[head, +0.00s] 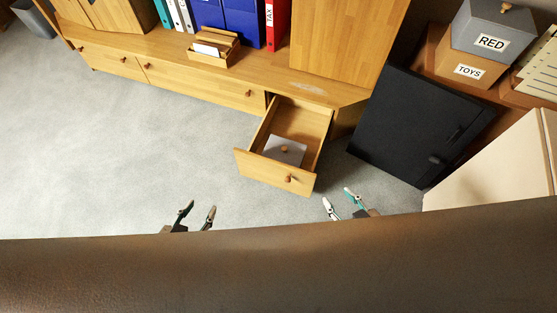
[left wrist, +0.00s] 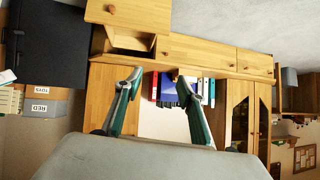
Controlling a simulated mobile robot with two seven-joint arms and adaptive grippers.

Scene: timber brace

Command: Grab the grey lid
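The grey lid (head: 291,156) with a round wooden knob lies inside an open wooden drawer (head: 262,171) in the head view. My left gripper (head: 197,214) is open and empty, left of and nearer than the drawer. Its open fingers (left wrist: 158,85) also show in the left wrist view, with nothing between them. My right gripper (head: 338,203) is open and empty, just in front of the drawer's right front corner. Both grippers are apart from the lid. The lid is not clearly visible in the left wrist view.
A long wooden cabinet (head: 200,85) runs along the back, carrying binders and a wooden letter holder (head: 214,59). A black door-like panel (head: 400,125) stands right of the drawer. Boxes labelled RED (head: 468,37) and TOYS (head: 447,67) are upper right. A brown surface (head: 280,265) crosses the front. Grey floor (head: 110,150) is clear.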

